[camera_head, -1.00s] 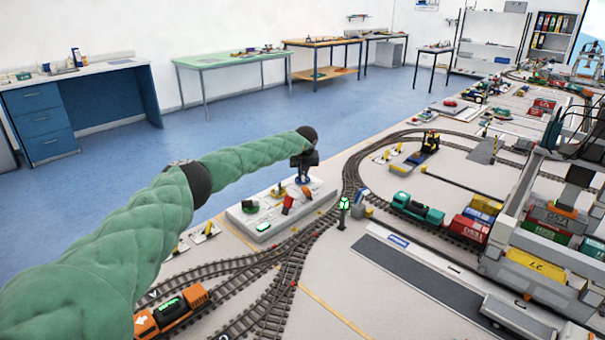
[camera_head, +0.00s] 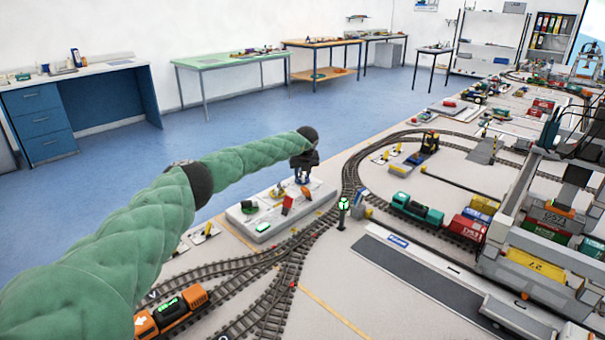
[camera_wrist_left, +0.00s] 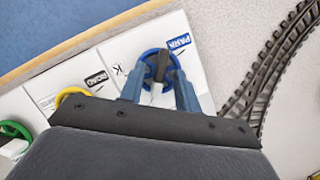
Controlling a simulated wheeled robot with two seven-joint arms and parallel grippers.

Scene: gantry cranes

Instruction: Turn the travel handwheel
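A blue handwheel (camera_wrist_left: 159,66) with a dark bar across it stands on the white control panel; which label belongs to it is not clear. My left gripper (camera_wrist_left: 160,78) points down over it, with one blue-grey finger on each side of the wheel. The fingers are apart; whether they touch the rim cannot be told. In the head view the left gripper (camera_head: 303,172) is over the far end of the panel (camera_head: 262,236) and hides most of the wheel. A yellow wheel (camera_wrist_left: 73,96) and a green wheel (camera_wrist_left: 14,131) sit further left in the wrist view. My right gripper is out of view.
Model railway track (camera_head: 350,165) curves close to the panel's right side. A green-lit signal (camera_head: 343,205) stands beside it. An orange locomotive (camera_head: 172,308) is at the front left. The gantry crane (camera_head: 520,215) with containers stands at the right. Blue floor lies beyond the table edge.

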